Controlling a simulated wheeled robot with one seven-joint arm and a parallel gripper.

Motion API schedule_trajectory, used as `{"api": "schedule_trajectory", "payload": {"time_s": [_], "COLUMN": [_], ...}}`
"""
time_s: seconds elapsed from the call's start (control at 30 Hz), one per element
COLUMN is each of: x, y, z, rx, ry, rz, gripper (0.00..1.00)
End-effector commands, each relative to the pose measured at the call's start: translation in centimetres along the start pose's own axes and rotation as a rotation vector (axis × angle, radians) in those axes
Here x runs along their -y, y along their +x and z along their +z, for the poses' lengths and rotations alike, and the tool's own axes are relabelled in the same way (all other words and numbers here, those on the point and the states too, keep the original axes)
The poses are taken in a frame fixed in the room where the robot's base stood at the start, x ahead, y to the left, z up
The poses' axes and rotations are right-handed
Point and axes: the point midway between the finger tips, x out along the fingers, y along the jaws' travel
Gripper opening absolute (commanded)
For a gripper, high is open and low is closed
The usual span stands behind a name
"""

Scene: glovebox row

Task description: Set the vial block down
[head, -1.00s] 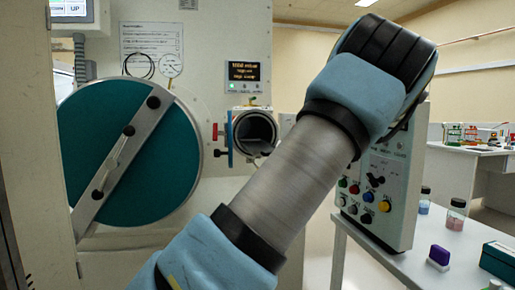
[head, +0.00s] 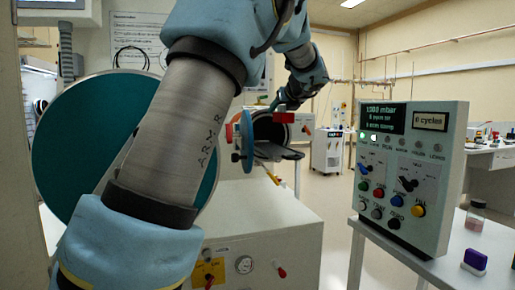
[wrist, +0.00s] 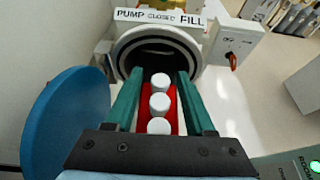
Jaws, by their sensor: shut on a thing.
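In the wrist view the vial block (wrist: 173,103) is red and holds a row of white-capped vials (wrist: 159,104). My gripper (wrist: 160,73) has two green fingers, one on each side of the block, and is shut on it. The block points at the open mouth of a round metal port (wrist: 122,55); the port's dark inside lies just beyond the fingertips. In the head view the port (head: 284,127) is open, with a grey tray (head: 283,153) sticking out of it.
A blue round door (wrist: 62,125) stands open left of the port in the wrist view. In the head view a control panel (head: 412,180) stands on a white table at the right, near a purple-topped item (head: 475,260). A large teal door (head: 75,150) is behind my arm.

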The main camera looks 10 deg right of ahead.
Motion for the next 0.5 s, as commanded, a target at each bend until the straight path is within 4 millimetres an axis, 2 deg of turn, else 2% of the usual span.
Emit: {"api": "schedule_trajectory", "payload": {"time_s": [0.3,0.5], "x": [0.1,0.1], "y": [1.9,2.7], "z": [-4.8,-6.6], "rx": [-0.001,-0.001], "ry": [0.004,0.003], "rz": [0.0,-0.001], "gripper": [0.0,0.0]}}
